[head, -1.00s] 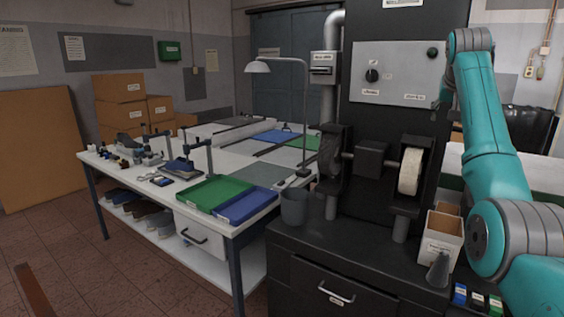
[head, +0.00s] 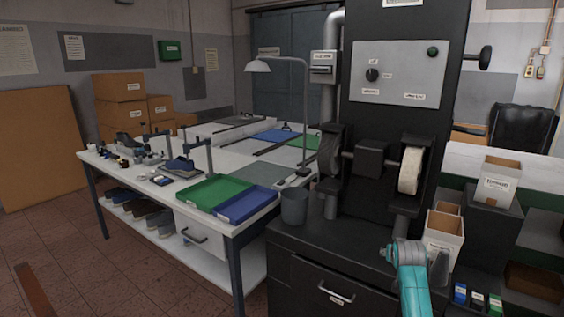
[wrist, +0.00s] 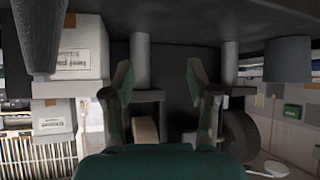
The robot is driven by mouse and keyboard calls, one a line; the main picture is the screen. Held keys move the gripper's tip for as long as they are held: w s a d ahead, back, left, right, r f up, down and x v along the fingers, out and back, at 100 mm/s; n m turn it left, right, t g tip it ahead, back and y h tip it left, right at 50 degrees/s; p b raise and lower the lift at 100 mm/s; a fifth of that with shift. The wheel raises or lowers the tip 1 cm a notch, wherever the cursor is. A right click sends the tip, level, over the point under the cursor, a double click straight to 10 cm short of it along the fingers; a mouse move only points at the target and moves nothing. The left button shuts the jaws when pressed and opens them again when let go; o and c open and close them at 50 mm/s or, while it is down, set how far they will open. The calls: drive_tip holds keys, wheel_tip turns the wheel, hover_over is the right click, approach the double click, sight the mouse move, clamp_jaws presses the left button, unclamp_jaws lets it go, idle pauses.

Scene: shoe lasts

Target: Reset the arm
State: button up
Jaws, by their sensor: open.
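My arm (head: 412,280) shows in the head view at the lower right, low in front of the black grinding machine. My gripper (wrist: 160,85) shows in the wrist view with its two fingers spread apart and nothing between them. The wrist view appears upside down. Beyond the fingers are the machine's dark posts and part of its wheels. In the head view the gripper's fingers cannot be made out.
The black machine (head: 372,200) has a pale wheel (head: 411,170). A labelled box (head: 444,236) and a dark cone (head: 438,268) stand close to my arm. A grey bin (head: 294,206) is at its left. The workbench holds a green tray (head: 212,190) and a blue tray (head: 247,204).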

drive_tip(key=s+a+f+n+t+y, duration=0.1)
drive_tip(key=s+a+f, duration=0.4)
drive_tip(key=s+f, duration=0.6)
drive_tip(key=s+a+f+t, duration=0.1)
drive_tip(key=s+a+f, duration=0.3)
drive_tip(key=s+f, duration=0.7)
drive_tip(key=s+a+f, duration=0.2)
drive_tip(key=s+a, duration=0.2)
drive_tip(key=s, duration=0.9)
drive_tip(key=s+a+r+n+t+y, duration=0.1)
drive_tip(key=s+a+r, duration=0.15)
drive_tip(key=s, duration=0.95)
drive_tip(key=s+a+r+n+t, duration=0.1)
drive_tip(key=s+r, duration=0.2)
drive_tip(key=s, duration=0.8)
drive_tip(key=s+a+r+t+y, duration=0.1)
drive_tip(key=s+r, duration=1.3)
drive_tip(key=shift+a, duration=0.35)
